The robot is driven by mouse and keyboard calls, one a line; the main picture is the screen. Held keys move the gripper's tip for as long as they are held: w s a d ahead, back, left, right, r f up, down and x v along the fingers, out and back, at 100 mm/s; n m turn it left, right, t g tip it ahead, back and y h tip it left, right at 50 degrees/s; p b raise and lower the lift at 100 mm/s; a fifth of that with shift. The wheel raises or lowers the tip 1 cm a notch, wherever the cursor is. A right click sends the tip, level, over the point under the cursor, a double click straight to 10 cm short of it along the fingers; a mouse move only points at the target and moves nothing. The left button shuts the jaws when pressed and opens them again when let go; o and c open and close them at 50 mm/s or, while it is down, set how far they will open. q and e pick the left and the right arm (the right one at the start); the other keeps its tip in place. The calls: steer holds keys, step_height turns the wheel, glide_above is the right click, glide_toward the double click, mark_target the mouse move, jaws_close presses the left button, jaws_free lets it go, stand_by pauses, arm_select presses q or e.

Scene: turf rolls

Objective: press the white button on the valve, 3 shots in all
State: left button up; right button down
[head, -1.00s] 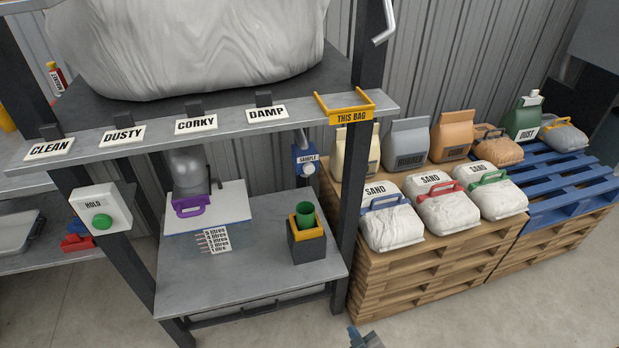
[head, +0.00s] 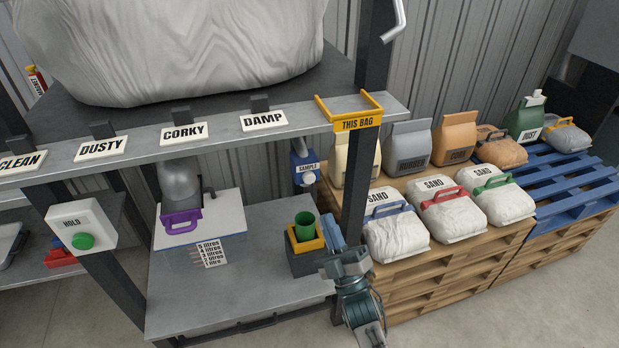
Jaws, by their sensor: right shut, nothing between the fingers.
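The blue valve (head: 299,166) with a SAMPLE label hangs under the shelf at the frame post. Its round white button (head: 308,178) faces out at the lower right of the valve. A green cup (head: 305,222) stands below it in a black holder with a yellow rim (head: 307,245). My right gripper (head: 330,226) is shut and empty. In the picture it is just right of the cup, below the button and apart from it, and it overlaps the foot of the post. My left gripper is not in view.
The frame post (head: 358,150) stands right of the valve. A clear bin with a litre scale (head: 230,240) sits under a grey spout with a purple handle (head: 181,222). A HOLD box with a green button (head: 83,241) is at left. Sand bags (head: 396,235) lie on pallets at right.

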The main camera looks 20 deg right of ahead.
mark_target(309, 178)
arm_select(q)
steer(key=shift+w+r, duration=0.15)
arm_select(e)
steer(key=shift+s+r+n+y, duration=0.2)
steer(key=shift+r+n+y, duration=0.1)
steer(key=shift+r+y, duration=0.4)
steer(key=shift+r, duration=0.1)
